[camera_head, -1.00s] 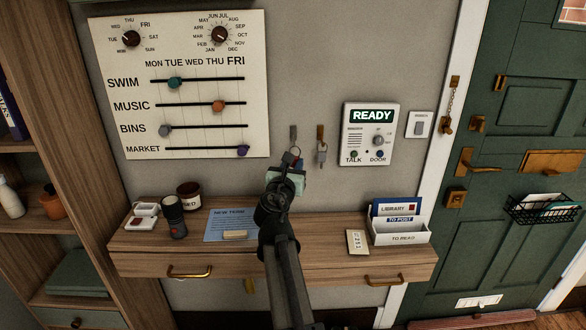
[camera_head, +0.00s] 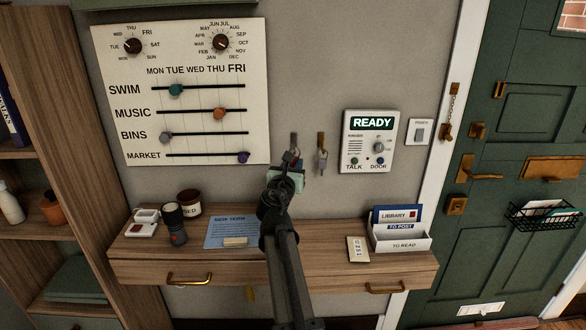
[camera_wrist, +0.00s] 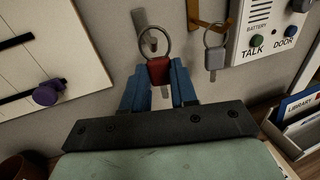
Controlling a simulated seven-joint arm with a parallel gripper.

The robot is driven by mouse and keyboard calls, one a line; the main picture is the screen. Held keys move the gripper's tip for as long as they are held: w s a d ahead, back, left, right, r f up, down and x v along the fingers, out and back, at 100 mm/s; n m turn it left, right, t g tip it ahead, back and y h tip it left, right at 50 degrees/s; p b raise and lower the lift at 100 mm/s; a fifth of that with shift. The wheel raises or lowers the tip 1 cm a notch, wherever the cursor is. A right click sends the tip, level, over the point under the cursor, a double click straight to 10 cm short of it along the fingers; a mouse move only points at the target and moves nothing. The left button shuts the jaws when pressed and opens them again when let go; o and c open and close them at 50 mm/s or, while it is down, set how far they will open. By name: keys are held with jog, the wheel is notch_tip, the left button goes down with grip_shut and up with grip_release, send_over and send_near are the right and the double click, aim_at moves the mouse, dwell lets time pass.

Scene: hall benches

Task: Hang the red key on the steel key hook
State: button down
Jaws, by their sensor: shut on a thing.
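The red key (camera_wrist: 159,71) is upright between the blue fingers of my gripper (camera_wrist: 160,88), which is shut on it. Its metal ring (camera_wrist: 169,45) stands above the fingers. The steel key hook (camera_wrist: 143,20) is on the wall directly behind the ring, and its lower end shows through the ring's opening. I cannot tell whether the ring is around the hook or only in front of it. In the head view the steel hook (camera_head: 294,139) is just above my gripper (camera_head: 287,169), and the red key is mostly hidden there.
A brass hook (camera_head: 321,139) with a grey key (camera_head: 322,161) is close on the right. The intercom panel (camera_head: 370,141) is farther right. The planner board (camera_head: 190,60) is on the left. A wooden shelf (camera_head: 330,234) with a letter rack (camera_head: 402,241) is below.

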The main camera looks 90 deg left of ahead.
jog(key=shift+a, duration=0.5)
jog(key=shift+a+f, duration=0.5)
jog(key=shift+f, duration=0.3)
jog(key=c, duration=0.8)
grip_release()
jog(key=shift+d, duration=0.15)
jog(key=v, duration=1.3)
jog(key=shift+d, duration=0.25)
